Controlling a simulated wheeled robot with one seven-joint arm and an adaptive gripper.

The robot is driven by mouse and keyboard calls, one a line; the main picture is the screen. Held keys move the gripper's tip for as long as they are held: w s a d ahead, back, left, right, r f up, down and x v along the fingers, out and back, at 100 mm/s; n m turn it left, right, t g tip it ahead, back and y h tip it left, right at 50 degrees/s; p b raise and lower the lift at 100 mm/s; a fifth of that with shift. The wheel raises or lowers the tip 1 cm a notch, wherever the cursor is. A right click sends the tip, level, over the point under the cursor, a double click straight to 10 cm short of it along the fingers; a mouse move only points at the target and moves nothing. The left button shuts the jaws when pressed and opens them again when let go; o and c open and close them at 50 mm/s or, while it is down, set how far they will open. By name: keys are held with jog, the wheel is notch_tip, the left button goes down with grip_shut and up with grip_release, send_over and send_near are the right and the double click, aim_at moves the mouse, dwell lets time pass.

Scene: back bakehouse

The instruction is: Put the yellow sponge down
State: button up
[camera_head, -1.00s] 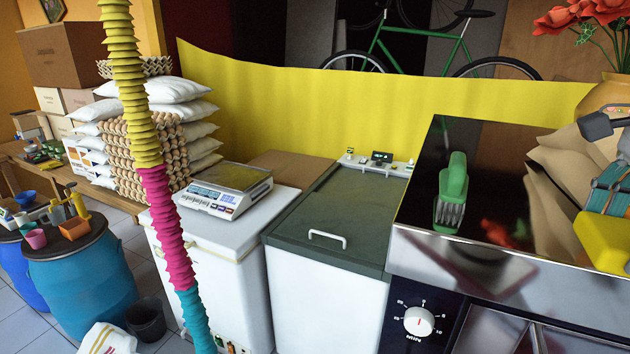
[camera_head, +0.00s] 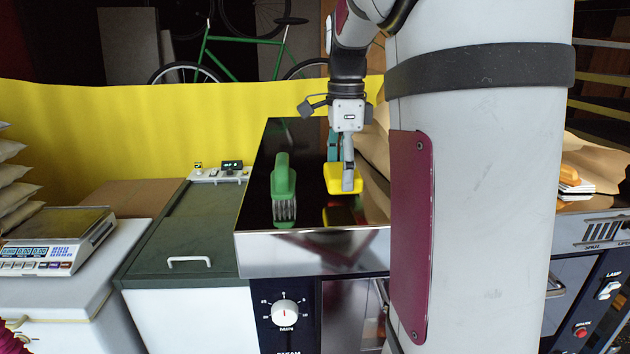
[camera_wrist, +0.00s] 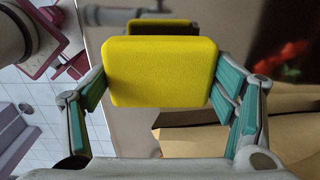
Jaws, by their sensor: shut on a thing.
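The yellow sponge (camera_head: 342,179) is in my gripper (camera_head: 346,172) over the glossy black oven top (camera_head: 304,180) in the head view. In the wrist view the sponge (camera_wrist: 160,72) sits between the two teal-padded fingers of my gripper (camera_wrist: 161,88), which are shut on its sides. The sponge's reflection shows in the shiny top below it. I cannot tell how much of a gap lies between sponge and surface.
A green-handled brush (camera_head: 284,188) stands on the oven top left of the sponge. Brown paper sacks (camera_wrist: 225,134) lie close on the right, partly hidden by my arm. A green-lidded chest (camera_head: 188,225) and a scale (camera_head: 58,236) are further left.

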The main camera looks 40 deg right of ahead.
aim_at(338, 167)
jog(key=shift+w+d+f, duration=0.1)
jog(key=shift+w, duration=0.6)
jog(key=shift+s+f+p, duration=0.25)
jog(key=shift+f+p, duration=0.5)
jog(key=shift+f, duration=0.4)
jog(key=shift+w+f, duration=0.2)
jog(key=shift+f, duration=0.2)
jog(key=o, duration=1.2)
jog(key=shift+f, duration=0.15)
jog(key=r+b, duration=0.1)
jog(key=r, duration=0.3)
jog(key=r+b, duration=0.1)
jog(key=r, duration=0.3)
jog(key=r+b, duration=0.1)
jog(key=r, duration=0.3)
jog(key=shift+w+d+r, duration=0.15)
jog(key=shift+w+r, duration=0.1)
jog(key=shift+r, duration=0.05)
jog(key=shift+s+r, duration=0.1)
jog(key=shift+r, duration=0.5)
